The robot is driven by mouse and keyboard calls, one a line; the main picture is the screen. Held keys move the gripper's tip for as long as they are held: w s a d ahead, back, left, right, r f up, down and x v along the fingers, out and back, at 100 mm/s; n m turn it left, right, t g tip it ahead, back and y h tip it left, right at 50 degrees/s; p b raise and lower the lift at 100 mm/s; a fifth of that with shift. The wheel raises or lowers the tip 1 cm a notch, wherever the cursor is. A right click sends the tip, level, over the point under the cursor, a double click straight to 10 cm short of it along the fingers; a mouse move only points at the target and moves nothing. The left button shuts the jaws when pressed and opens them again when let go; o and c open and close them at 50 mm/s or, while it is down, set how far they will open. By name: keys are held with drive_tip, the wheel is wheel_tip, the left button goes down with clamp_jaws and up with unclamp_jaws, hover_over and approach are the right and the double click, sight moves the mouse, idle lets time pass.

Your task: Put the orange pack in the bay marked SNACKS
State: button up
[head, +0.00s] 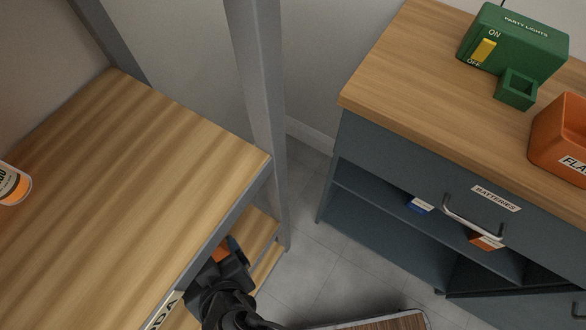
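My gripper (236,252) is at the lower level of the metal-framed rack on the left, below its wooden top. An orange patch (220,250) shows right beside the fingers; it may be the orange pack. The arm hides most of it, and I cannot tell whether the fingers hold it. Another orange item with a white label (486,241) sits on the cabinet's open shelf at right. No SNACKS label is readable; a partly cut-off label ending in "DA" (163,310) is on the rack's front edge.
The rack's wooden top (150,170) holds a white-and-orange container (12,185). A rack post (258,90) stands behind the gripper. The grey cabinet (390,150) has a BATTERIES drawer and a blue box (419,205). Floor shows between. A wood-topped object (375,322) is at the bottom.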

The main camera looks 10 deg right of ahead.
drive_tip(key=s+d+r+m+t, duration=0.1)
drive_tip(key=s+d, duration=0.1)
drive_tip(key=d, duration=0.9)
drive_tip(key=s+d+r+m+t, duration=0.1)
drive_tip(key=s+d, duration=0.2)
drive_tip(key=d, duration=0.8)
drive_tip(key=s+d+r+m+t+h, duration=0.1)
drive_tip(key=s+d+r+t+h, duration=0.1)
drive_tip(key=s+d+r, duration=0.2)
drive_tip(key=s+d+r+m+t+h, duration=0.2)
drive_tip(key=s+d+r, duration=0.3)
drive_tip(key=d+r, duration=0.3)
wheel_tip(320, 180, up, 3)
drive_tip(key=shift+s+r+t, duration=0.15)
drive_tip(key=shift+s+t, duration=0.15)
drive_tip(key=shift+t, duration=0.2)
drive_tip(key=shift+d, duration=0.1)
drive_tip(key=shift+c, duration=0.3)
